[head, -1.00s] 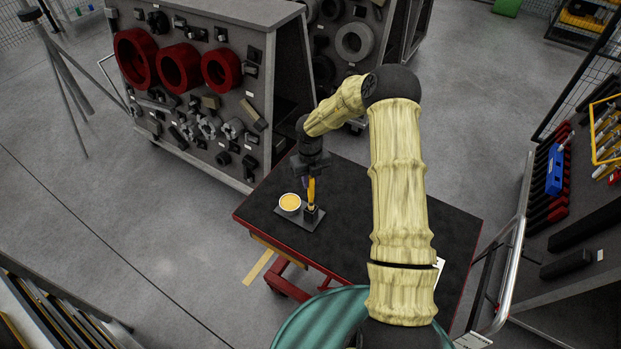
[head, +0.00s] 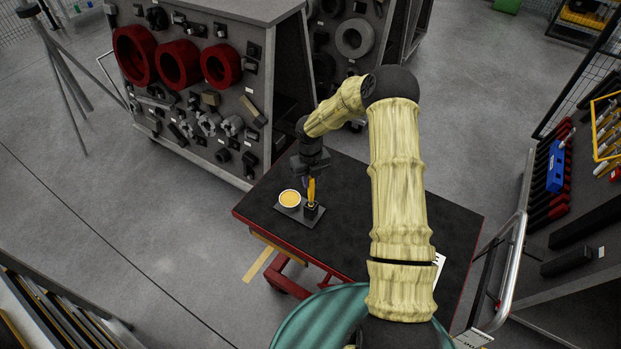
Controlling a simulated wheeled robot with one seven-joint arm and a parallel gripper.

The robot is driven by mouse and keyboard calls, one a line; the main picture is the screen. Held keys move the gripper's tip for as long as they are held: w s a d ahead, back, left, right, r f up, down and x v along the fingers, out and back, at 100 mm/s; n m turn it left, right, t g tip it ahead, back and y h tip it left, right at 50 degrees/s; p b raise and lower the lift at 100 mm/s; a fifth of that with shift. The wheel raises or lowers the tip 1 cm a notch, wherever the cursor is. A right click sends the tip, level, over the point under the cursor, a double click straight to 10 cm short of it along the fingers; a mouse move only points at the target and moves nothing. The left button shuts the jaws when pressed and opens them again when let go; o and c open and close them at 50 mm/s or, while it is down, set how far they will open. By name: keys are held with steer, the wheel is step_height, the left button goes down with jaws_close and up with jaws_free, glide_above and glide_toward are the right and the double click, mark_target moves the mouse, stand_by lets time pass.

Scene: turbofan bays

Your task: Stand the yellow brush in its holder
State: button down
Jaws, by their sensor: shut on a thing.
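The yellow brush (head: 311,189) stands about upright under my gripper (head: 309,176), which is shut on its upper end. The brush's lower end is in or right at the mouth of the small black holder (head: 311,211); I cannot tell how deep it sits. The holder is on a dark grey plate (head: 288,214) on the black-topped cart. My gripper's fingers are small and partly hidden in this view.
A cup with yellow contents (head: 289,198) stands on the same plate, just left of the holder. The black cart top (head: 350,200) with red edges is mostly clear. A grey tool panel (head: 262,70) rises behind it. A teal round surface (head: 310,325) is at the front.

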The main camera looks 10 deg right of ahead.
steer(key=shift+f+b, duration=0.8)
steer(key=shift+f, duration=1)
steer(key=c, duration=1.2)
jaws_free()
step_height(320, 180, up, 17)
steer(key=b, duration=0.4)
steer(key=shift+r+b, duration=0.2)
steer(key=shift+b, duration=0.2)
steer(key=shift+w, duration=0.1)
